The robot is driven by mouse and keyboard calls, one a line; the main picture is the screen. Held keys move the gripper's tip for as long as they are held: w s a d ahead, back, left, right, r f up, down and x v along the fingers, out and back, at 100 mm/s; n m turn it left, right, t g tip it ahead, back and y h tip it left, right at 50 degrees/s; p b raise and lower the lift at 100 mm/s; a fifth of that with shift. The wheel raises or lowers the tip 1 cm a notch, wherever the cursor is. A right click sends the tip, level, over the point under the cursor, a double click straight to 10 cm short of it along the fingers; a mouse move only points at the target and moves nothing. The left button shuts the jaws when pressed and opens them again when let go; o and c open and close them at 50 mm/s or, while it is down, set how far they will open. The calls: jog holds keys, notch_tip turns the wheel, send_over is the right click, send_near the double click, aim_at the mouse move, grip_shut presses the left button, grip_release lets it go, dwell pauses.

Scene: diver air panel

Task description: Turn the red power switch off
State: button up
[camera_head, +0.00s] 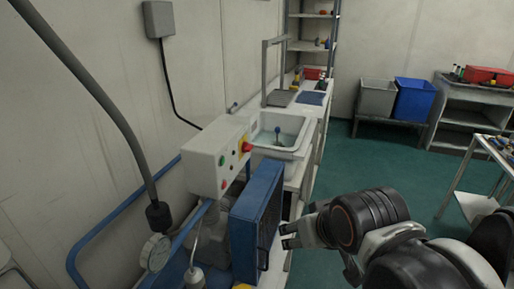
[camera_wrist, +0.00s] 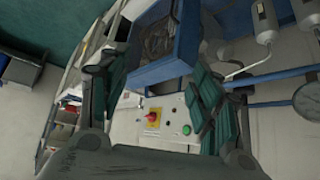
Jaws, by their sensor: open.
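The red power switch (camera_head: 247,147) sits on a yellow plate on the right part of the white control box (camera_head: 213,165). In the wrist view the switch (camera_wrist: 153,117) appears as a red knob on its yellow square, between the two fingers and apart from them. Its exact turn position is too small to read. My gripper (camera_head: 287,236) is to the right of and lower than the box in the head view, beside the blue-framed unit. In the wrist view my gripper (camera_wrist: 150,78) is open and empty, with its fingers spread wide.
The blue-framed unit (camera_head: 256,220) stands close to my gripper, below the box. A green button (camera_wrist: 187,130) is near the switch. A gauge (camera_head: 155,252) and blue pipes are at the left. A sink (camera_head: 278,130) is behind the box.

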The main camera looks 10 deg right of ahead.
aim_at(252, 148)
jog(key=w+d+r+t+p, duration=0.1)
jog(key=w+d+r+t, duration=0.3)
jog(key=w+r, duration=0.6)
jog(key=w+d+r+t+p, duration=0.1)
jog(key=w+d+r+t, duration=0.4)
jog(key=w, duration=0.9)
jog(key=w+d+r+t+p, duration=0.2)
jog(key=w+d+r+t, duration=0.15)
jog(key=w+r, duration=0.75)
jog(key=w+a+f+n+y, duration=0.2)
jog(key=w+f+n+y, duration=0.3)
jog(key=f+n+y, duration=0.4)
jog(key=s+f+n+g+y+p, duration=0.1)
jog(key=s+f+g+y, duration=0.3)
jog(key=f, duration=0.6)
jog(key=f+n+g+y+p, duration=0.1)
jog(key=f+g+y, duration=0.1)
jog(key=f+g, duration=0.65)
jog(key=w+a+b, duration=0.1)
jog(key=w+a, duration=0.1)
jog(key=a, duration=0.1)
jog(key=w+a+f+t, duration=0.1)
jog(key=w+a, duration=0.1)
jog(key=a, duration=0.2)
jog(key=w+a+f+t+b, duration=0.1)
jog(key=w+a, duration=0.2)
jog(key=a, duration=0.1)
jog(key=shift+a+b, duration=0.1)
jog(key=shift+b, duration=0.25)
